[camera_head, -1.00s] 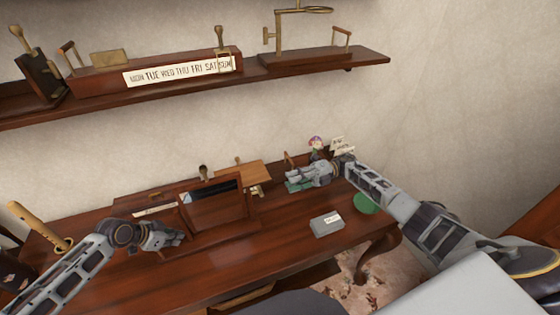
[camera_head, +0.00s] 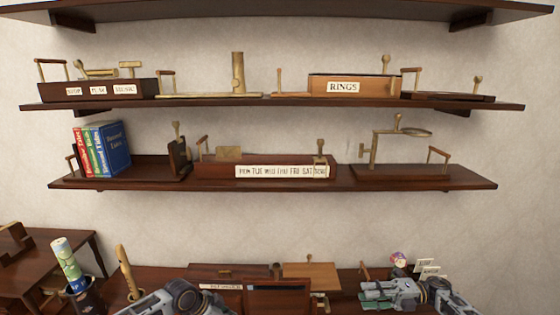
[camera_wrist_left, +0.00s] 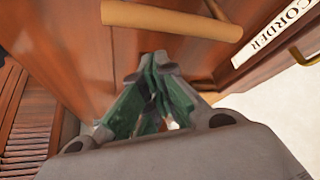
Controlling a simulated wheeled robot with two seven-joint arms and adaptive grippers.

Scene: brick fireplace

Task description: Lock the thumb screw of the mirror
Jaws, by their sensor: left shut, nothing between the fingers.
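A dark wooden framed panel (camera_head: 278,298) stands on the desk at the bottom of the head view; it may be the mirror, but its face is cut off by the picture's edge. My left gripper (camera_wrist_left: 158,62) is shut and empty in the left wrist view, close to a wooden surface and below a pale wooden rod (camera_wrist_left: 170,20). In the head view only its wrist shows, left of the panel. My right gripper (camera_head: 368,294) is over the desk's right part; its finger opening is unclear.
Two shelves (camera_head: 330,182) above the desk hold books (camera_head: 102,148), a rings box (camera_head: 350,87) and a brass stand with a ring (camera_head: 400,133). A wooden stick (camera_head: 126,268) stands left of my left arm. A "CORDER" label (camera_wrist_left: 270,30) shows in the wrist view.

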